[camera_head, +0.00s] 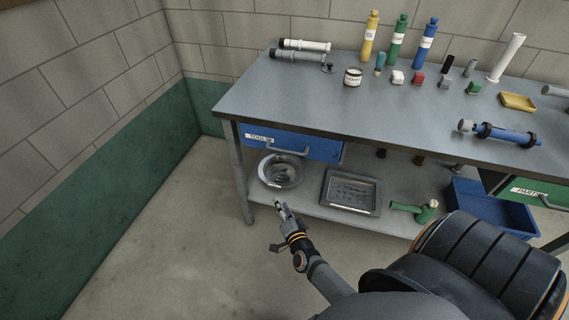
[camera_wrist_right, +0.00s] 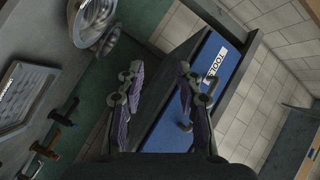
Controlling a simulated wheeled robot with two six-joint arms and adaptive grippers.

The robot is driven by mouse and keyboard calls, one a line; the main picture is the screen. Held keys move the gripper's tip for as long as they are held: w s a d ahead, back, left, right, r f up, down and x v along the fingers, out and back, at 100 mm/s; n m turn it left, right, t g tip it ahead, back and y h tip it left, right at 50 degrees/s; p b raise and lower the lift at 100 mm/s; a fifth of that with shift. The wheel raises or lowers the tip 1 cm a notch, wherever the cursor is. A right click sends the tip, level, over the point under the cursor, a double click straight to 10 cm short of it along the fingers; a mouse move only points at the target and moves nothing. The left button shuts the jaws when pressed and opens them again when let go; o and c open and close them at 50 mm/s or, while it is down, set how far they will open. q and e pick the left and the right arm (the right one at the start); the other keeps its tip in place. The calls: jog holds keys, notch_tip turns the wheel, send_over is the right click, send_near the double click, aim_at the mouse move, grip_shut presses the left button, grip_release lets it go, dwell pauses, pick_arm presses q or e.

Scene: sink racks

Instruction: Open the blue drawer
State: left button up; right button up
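The blue drawer (camera_head: 310,148) with a "TOOLS" label and a grey bar handle (camera_head: 288,151) sits under the bench top at its left end. Its front looks flush, so it appears closed. It also shows in the right wrist view (camera_wrist_right: 165,136), with its handle (camera_wrist_right: 184,127) partly hidden behind a finger. My right gripper (camera_head: 282,209) is in front of and below the drawer, apart from the handle. In the wrist view its two fingers (camera_wrist_right: 160,72) are spread with nothing between them. My left gripper is not in view.
The lower shelf holds a metal bowl (camera_head: 281,171), a grey tray (camera_head: 350,192), a green tool (camera_head: 415,209) and a blue bin (camera_head: 497,213). A green drawer (camera_head: 540,192) is at the right. Bottles and small items stand on the bench top (camera_head: 300,98). Floor to the left is clear.

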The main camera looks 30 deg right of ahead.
aim_at(285, 152)
jog(key=w+d+r+m+t+h+b, duration=0.1)
jog(key=d+r+m+h, duration=0.1)
jog(key=r+m+h, duration=0.3)
jog(key=w+d+r+m+t+b, duration=0.1)
jog(key=d+r+m, duration=0.15)
jog(key=r, duration=0.45)
jog(key=shift+m, duration=0.35)
jog(key=x, duration=1)
jog(key=shift+w+a+f+p, duration=0.1)
jog(key=shift+w+a+p, duration=0.05)
jog(key=shift+a+p, duration=0.2)
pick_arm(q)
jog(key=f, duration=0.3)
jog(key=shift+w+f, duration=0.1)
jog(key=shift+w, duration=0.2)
pick_arm(e)
jog(key=shift+c, duration=0.3)
grip_shut()
